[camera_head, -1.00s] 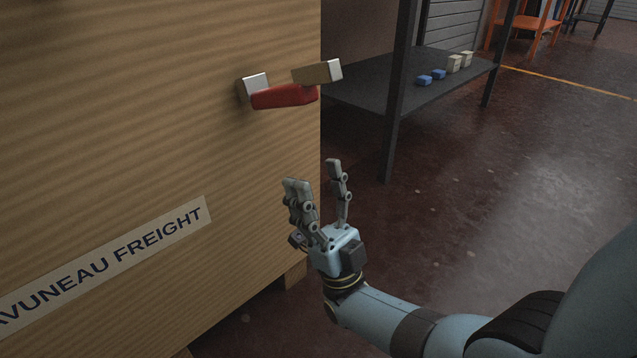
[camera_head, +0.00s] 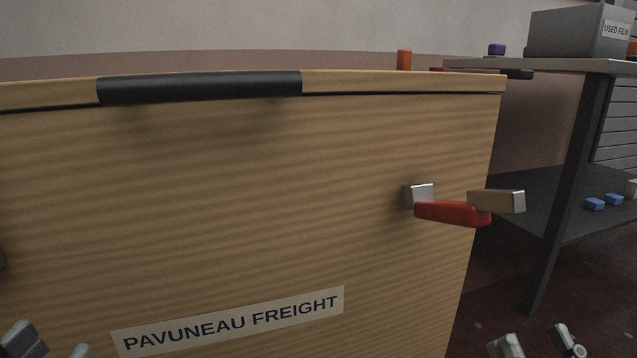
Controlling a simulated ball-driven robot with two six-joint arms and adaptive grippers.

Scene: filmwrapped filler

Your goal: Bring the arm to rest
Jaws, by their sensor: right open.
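My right gripper (camera_head: 537,344) shows only its fingertips at the bottom edge, right of the crate's lower right corner area. The tips are apart and nothing is between them. My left gripper (camera_head: 54,347) shows only its fingertips in the bottom left corner, in front of the crate. Its tips are apart, with no object seen between them. Both palms and both arms are outside the picture.
A large brown crate (camera_head: 250,200) fills the middle, with a black strip (camera_head: 200,87) on its top edge and a red handle (camera_head: 450,213) sticking out at right. A dark shelf table (camera_head: 565,180) bearing a grey bin (camera_head: 570,33) stands behind at right.

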